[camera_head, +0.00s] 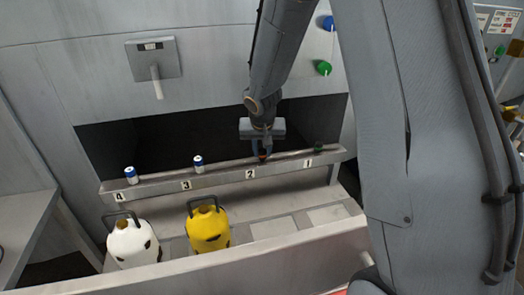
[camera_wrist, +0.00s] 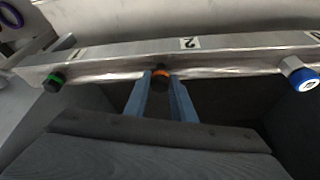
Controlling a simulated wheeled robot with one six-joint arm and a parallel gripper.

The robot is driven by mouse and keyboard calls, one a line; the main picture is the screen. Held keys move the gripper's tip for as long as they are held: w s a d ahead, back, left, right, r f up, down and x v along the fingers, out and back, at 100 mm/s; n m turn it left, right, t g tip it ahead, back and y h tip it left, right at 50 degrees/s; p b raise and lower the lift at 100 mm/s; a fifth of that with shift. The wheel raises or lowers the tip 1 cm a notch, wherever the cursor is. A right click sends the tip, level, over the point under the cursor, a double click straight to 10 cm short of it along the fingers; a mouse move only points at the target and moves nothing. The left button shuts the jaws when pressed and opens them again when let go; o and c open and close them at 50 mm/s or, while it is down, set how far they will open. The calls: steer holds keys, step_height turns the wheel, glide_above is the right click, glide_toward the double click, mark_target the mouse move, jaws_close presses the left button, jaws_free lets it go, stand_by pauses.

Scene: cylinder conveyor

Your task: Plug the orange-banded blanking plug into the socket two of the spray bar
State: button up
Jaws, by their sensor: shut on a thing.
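The grey spray bar (camera_head: 222,174) runs across the opening, with sockets numbered 4 to 1 from left to right in the head view. My gripper (camera_head: 263,152) points down at the bar near label 2 (camera_head: 250,174). In the wrist view, its blue fingers (camera_wrist: 160,80) are shut on the dark orange-banded blanking plug (camera_wrist: 160,83). The plug is at the bar's edge near label 2 (camera_wrist: 189,43), in line with the neighbouring fittings. Its lower end and the mouth of socket two are hidden, so I cannot tell how deep it sits.
White-and-blue fittings stand upright by label 4 (camera_head: 131,175) and label 3 (camera_head: 198,164). A green-banded plug (camera_wrist: 55,82) is by label 1. A white jug (camera_head: 131,244) and a yellow jug (camera_head: 207,229) stand in front, below the bar.

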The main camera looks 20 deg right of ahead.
steer(key=shift+f+b, duration=0.55)
steer(key=shift+b, duration=0.1)
steer(key=o, duration=1.1)
steer(key=shift+o, duration=0.2)
